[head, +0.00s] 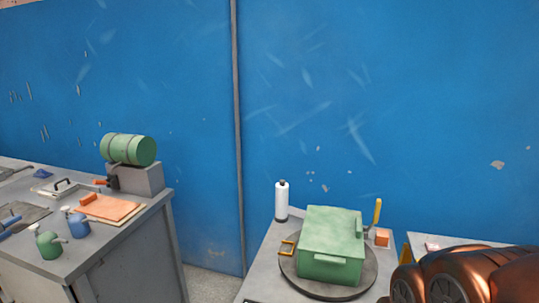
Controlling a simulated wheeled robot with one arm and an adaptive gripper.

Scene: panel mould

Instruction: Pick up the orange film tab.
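On the left bench a flat orange-tan sheet (110,208) lies on a pale board, with a small brighter orange piece (88,198) at its upper left edge. That piece looks like the orange film tab, but it is too small to be certain. A small orange block (382,238) also sits on the middle table, right of the green box. My copper-coloured arm fills the lower right corner. My gripper is not in view.
The left bench (110,245) also holds a green drum (130,149) on a grey block, a green bottle (48,244) and a blue bottle (78,225). A green box (332,240) stands on a round plate (352,291), near a white bottle (282,201). A floor gap separates the benches.

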